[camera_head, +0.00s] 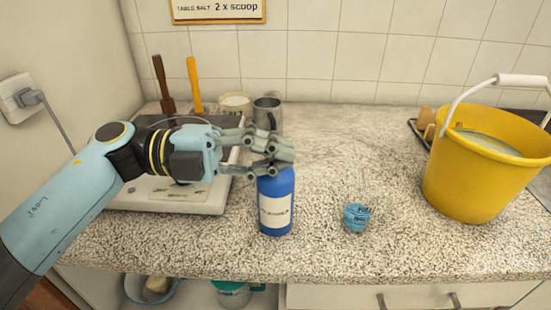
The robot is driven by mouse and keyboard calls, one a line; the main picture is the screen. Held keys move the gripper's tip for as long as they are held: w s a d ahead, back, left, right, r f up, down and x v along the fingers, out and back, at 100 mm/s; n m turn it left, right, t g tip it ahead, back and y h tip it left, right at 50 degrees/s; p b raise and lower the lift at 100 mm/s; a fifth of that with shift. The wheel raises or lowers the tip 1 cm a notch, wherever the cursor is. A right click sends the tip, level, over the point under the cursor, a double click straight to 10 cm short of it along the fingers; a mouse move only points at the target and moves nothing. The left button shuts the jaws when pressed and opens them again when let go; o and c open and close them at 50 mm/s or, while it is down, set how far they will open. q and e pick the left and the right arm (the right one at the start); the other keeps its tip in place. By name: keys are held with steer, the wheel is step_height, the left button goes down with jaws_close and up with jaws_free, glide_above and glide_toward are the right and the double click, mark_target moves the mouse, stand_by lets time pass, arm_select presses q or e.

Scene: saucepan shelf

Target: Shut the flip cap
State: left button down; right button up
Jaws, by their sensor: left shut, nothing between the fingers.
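A blue bottle (276,205) with a white label stands upright on the speckled counter, a little left of the middle. My left gripper (284,157) is shut and empty, with its fingers at the top of the bottle. The fingers hide the bottle's top, so I cannot tell whether the flip cap is open or closed, or whether the fingers touch it. My right gripper is not in view.
A small blue tub (356,217) stands right of the bottle. A yellow bucket (478,175) with a raised handle stands at the right. A pale scale-like appliance (205,205) lies under my left arm. Metal mug (267,112) stands behind. The counter's middle back is clear.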

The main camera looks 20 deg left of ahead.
arm_select(q)
steer(key=shift+s+f+m+b, duration=0.15)
steer(key=shift+f+m+b, duration=0.55)
steer(key=shift+m+b, duration=0.45)
steer(key=c, duration=2)
jaws_free()
steer(key=o, duration=0.5)
steer(key=shift+r, duration=0.1)
steer(key=v, duration=1.2)
